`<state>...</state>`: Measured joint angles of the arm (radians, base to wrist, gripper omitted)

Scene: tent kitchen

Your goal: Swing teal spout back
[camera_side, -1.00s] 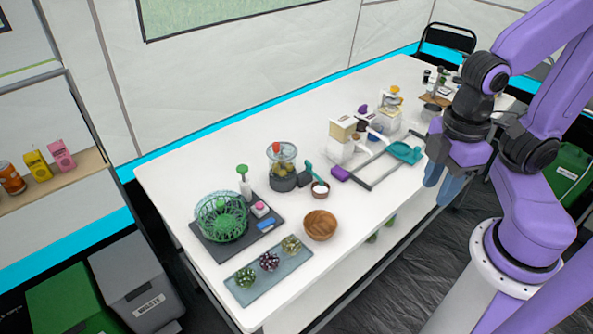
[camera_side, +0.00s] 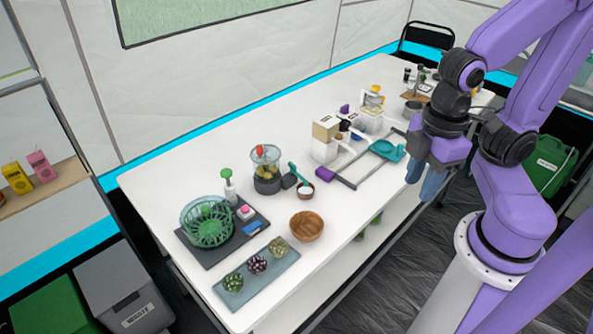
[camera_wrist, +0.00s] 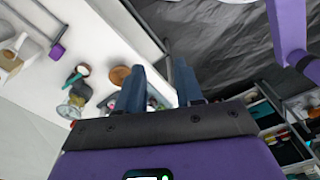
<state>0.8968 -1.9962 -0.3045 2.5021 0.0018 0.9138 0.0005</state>
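A teal spout-like piece (camera_side: 387,150) sits at the right end of a grey frame (camera_side: 358,180) on the white table, near the front edge in the side view. The frame's other end has a purple block (camera_side: 326,173), which also shows in the wrist view (camera_wrist: 57,52). My gripper (camera_side: 422,185) hangs just right of the teal piece, past the table's front edge, with fingers down. In the wrist view my gripper (camera_wrist: 159,76) has its two blue fingers apart with nothing held between them. I cannot make out the teal piece in the wrist view.
White-and-tan dispensers (camera_side: 325,138) stand behind the frame. A blender-like jar (camera_side: 266,168), a wooden bowl (camera_side: 307,225), a green basket (camera_side: 207,222) and a slate tray (camera_side: 256,275) are further left. The table (camera_side: 370,215) is bare left of the frame's front.

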